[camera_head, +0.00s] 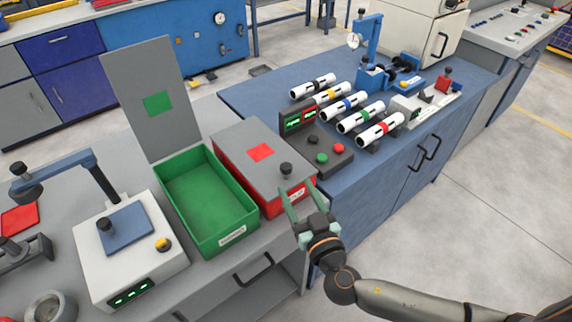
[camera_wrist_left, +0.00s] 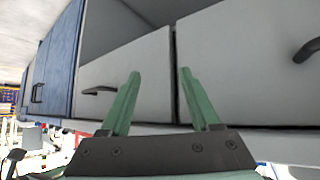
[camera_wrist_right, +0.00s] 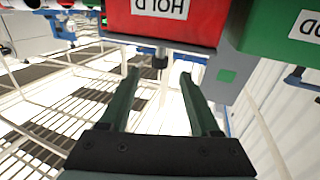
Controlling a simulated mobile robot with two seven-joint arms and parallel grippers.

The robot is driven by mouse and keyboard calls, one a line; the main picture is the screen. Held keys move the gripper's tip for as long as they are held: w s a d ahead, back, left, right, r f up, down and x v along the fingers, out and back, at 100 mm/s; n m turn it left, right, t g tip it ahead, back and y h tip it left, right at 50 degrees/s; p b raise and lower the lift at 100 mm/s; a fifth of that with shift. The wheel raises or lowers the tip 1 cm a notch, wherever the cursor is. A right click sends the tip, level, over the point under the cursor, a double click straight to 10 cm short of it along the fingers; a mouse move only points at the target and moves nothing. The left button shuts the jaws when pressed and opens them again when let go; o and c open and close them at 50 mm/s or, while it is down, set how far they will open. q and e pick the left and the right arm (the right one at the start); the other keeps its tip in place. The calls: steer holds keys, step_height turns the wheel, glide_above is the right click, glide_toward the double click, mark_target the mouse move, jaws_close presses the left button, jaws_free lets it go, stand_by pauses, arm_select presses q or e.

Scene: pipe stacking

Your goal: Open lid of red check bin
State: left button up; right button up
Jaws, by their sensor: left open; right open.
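The red bin (camera_head: 290,203) stands to the right of the open green bin, and its grey lid (camera_head: 240,150) with a red square is shut. A black knob (camera_head: 286,170) stands up at the lid's near right corner. My right gripper (camera_head: 297,188) is open at that corner, its fingers pointing toward the knob. In the right wrist view, the knob (camera_wrist_right: 160,60) shows in the gap between the open fingertips, with the red bin (camera_wrist_right: 165,22) behind. My left gripper (camera_wrist_left: 159,75) is open and empty in front of grey drawers; it is out of the head view.
The green bin (camera_head: 185,188) has its grey lid (camera_head: 150,80) raised. A button box (camera_head: 330,155) and several banded pipes (camera_head: 380,128) are right of the red bin. A white device (camera_head: 105,240) with a blue plate stands at left.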

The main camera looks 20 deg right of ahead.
mark_target(288, 173)
steer(key=w+p, duration=0.1)
steer(key=w, duration=0.6)
steer(key=shift+w+a, duration=0.15)
steer(key=shift+w, duration=0.25)
jaws_close()
stand_by(1.0)
